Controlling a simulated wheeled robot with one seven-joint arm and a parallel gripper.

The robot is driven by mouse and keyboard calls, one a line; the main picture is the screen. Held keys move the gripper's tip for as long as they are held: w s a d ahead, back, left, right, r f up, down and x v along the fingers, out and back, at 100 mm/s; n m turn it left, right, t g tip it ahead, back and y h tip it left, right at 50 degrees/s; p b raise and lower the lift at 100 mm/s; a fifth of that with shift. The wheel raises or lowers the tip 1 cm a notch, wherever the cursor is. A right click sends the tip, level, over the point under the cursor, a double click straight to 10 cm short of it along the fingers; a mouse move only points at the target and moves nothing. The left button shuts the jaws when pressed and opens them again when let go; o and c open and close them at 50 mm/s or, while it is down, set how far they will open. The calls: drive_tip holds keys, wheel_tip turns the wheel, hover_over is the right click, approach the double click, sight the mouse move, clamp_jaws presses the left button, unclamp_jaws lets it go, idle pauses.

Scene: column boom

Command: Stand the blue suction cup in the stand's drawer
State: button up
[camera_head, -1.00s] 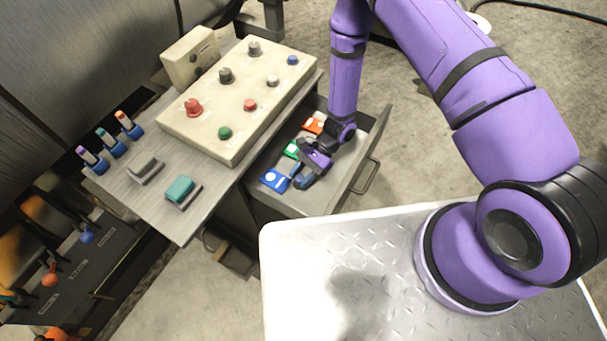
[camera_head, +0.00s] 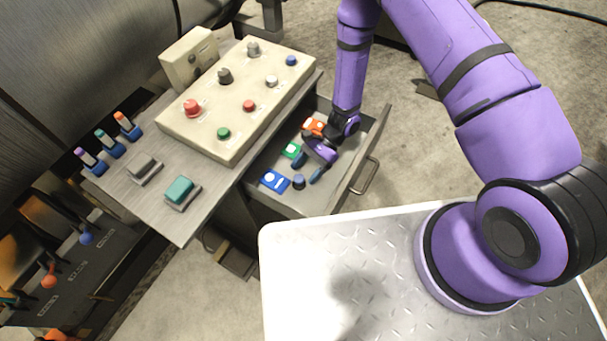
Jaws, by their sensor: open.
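The stand's drawer (camera_head: 275,203) is pulled open at the right of the stand. A small dark blue piece, which looks like the blue suction cup (camera_head: 299,182), stands seemingly upright on the drawer floor, just right of a blue pad (camera_head: 273,181). My gripper (camera_head: 308,168) is inside the drawer area, just above and right of the cup in the picture. Its fingers are spread and empty, apart from the cup. The exact height of the fingertips over the drawer floor is hard to tell.
A green pad (camera_head: 292,150) and an orange pad (camera_head: 315,125) lie farther back in the drawer. The drawer front (camera_head: 362,165) stands close at the right. A control box (camera_head: 237,104) with several knobs sits on the stand top (camera_head: 150,203).

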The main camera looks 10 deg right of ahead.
drive_tip(key=v, duration=0.9)
drive_tip(key=shift+d+r, duration=0.15)
drive_tip(key=shift+d, duration=0.05)
drive_tip(key=w+d+r+n+t+h, duration=0.1)
drive_tip(key=d+r+n+t+h, duration=0.15)
drive_tip(key=r, duration=1.35)
drive_tip(key=d+r+n+t+h, duration=0.15)
drive_tip(key=d+r+n, duration=0.25)
drive_tip(key=r, duration=1.2)
drive_tip(key=s+d+r+n+t+h, duration=0.2)
drive_tip(key=s+d+r+t, duration=0.2)
drive_tip(key=s+r, duration=0.5)
drive_tip(key=s+d+r+n+t+h, duration=0.2)
drive_tip(key=s+d+r, duration=0.4)
drive_tip(key=s+r, duration=0.4)
drive_tip(key=shift+s+r+t+h, duration=0.25)
drive_tip(key=shift+r+t+h, duration=0.45)
drive_tip(key=shift+t, duration=0.6)
